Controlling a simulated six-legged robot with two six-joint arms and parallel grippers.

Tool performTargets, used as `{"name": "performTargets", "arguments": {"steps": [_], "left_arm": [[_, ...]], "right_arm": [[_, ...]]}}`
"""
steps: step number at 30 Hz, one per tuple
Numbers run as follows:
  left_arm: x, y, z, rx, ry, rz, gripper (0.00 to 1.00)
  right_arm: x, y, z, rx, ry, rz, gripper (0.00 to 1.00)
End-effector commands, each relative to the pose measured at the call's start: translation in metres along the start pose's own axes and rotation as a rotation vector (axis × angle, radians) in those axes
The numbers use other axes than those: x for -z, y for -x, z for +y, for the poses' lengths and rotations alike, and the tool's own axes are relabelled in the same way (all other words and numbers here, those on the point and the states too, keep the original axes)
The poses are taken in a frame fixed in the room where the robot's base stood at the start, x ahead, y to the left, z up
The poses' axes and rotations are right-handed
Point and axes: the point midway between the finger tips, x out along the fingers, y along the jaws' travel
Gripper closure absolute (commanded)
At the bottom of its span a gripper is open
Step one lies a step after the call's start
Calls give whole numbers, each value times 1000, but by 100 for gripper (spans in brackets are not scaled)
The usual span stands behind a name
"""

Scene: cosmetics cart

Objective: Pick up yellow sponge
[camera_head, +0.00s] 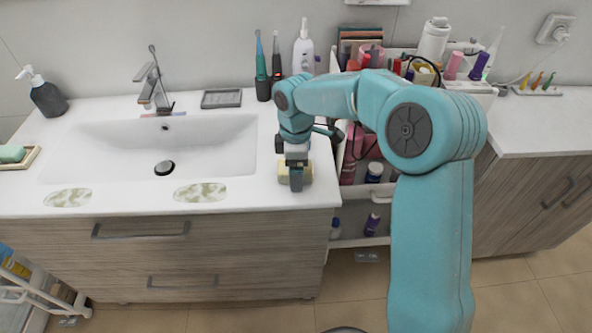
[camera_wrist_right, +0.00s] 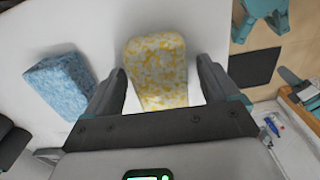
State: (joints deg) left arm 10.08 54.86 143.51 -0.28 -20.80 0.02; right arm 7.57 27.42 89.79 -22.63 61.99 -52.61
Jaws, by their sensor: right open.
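The yellow sponge (camera_wrist_right: 156,70) lies on the white counter, mottled yellow and white, in the right wrist view. My right gripper (camera_wrist_right: 160,90) is open, with one finger on each side of the sponge. I cannot tell whether the fingers touch it. In the head view my right gripper (camera_head: 297,183) points down at the counter's right end, and part of the sponge (camera_head: 308,172) shows around it. My left gripper is not in view.
A blue sponge (camera_wrist_right: 62,86) lies left of the gripper in the wrist view. The sink (camera_head: 150,145) is left of the arm. A cart (camera_head: 362,200) with bottles stands right of the counter edge. A cup with toothbrushes (camera_head: 263,88) stands behind.

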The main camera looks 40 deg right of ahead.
Motion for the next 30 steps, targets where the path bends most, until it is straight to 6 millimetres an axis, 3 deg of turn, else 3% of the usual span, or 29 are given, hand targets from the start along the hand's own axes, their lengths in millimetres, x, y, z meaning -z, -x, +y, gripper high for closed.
{"name": "performTargets", "arguments": {"steps": [2,7,8,20,26,30], "left_arm": [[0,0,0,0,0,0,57],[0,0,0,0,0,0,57],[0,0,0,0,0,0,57],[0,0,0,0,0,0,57],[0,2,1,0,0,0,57],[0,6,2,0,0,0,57]], "right_arm": [[0,0,0,0,0,0,12],[0,0,0,0,0,0,64],[0,0,0,0,0,0,67],[0,8,0,-2,0,1,67],[1,43,1,-6,0,2,67],[1,86,1,-7,0,4,67]]}}
